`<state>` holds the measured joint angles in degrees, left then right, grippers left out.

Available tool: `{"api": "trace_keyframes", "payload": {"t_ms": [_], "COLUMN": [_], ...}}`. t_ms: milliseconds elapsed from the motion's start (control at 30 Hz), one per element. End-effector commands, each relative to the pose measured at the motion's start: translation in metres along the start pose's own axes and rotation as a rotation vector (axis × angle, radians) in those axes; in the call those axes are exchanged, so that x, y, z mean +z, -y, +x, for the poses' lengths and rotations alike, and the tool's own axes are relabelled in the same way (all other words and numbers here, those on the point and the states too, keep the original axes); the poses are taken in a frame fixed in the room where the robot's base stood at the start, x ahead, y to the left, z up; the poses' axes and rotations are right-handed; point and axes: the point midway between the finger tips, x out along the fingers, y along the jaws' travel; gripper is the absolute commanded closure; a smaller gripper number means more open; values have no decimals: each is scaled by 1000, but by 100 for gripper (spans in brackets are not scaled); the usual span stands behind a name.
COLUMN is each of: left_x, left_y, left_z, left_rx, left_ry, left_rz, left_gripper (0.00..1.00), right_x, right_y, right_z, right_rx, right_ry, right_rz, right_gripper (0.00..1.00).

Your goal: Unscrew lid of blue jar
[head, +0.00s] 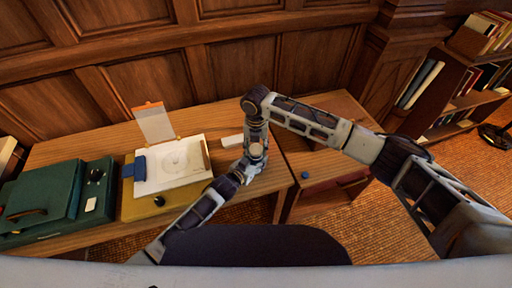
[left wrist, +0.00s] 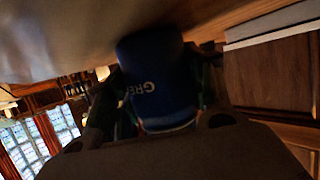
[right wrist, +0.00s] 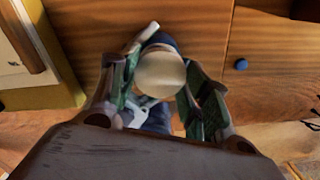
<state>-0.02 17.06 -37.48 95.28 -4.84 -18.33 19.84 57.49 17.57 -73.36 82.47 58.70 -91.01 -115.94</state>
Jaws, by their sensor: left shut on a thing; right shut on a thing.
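The blue jar (left wrist: 158,75), with pale lettering that reads "GRE" before it is cut off, sits between the fingers of my left gripper (left wrist: 160,95), which is shut on it. In the right wrist view, a round cream lid (right wrist: 160,73) lies between the green-padded fingers of my right gripper (right wrist: 160,88), seen from above, with blue showing around it. My right gripper is shut on the lid. In the head view, both grippers meet over the desk, the right (head: 256,152) above the left (head: 243,172). They hide the jar there. I cannot tell whether the lid is still threaded.
A yellow-based board (head: 145,207) with a drawing sheet (head: 178,165) stands left of the arms. A green case (head: 45,205) is at far left. A white block (head: 231,140) lies behind the grippers. A small blue cap (head: 305,175) lies to the right on clear wood.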

Motion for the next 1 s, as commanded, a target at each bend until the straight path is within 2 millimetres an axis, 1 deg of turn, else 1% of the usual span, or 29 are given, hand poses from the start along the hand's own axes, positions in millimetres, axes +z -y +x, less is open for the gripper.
{"api": "trace_keyframes", "payload": {"t_ms": [300,767,867,1000], "left_x": [1,1,1,1], "left_y": [0,0,0,0], "left_z": [0,0,0,0], "left_rx": [0,0,0,0], "left_ry": [1,1,1,1], "left_rz": [0,0,0,0], "left_gripper": [100,100,100,100], "right_x": [0,0,0,0], "right_y": [0,0,0,0], "right_z": [-6,-8,-13,-24], "right_rx": [0,0,0,1], "right_ry": [0,0,1,1], "right_rz": [1,0,0,0], "right_gripper": [81,81,81,81]}}
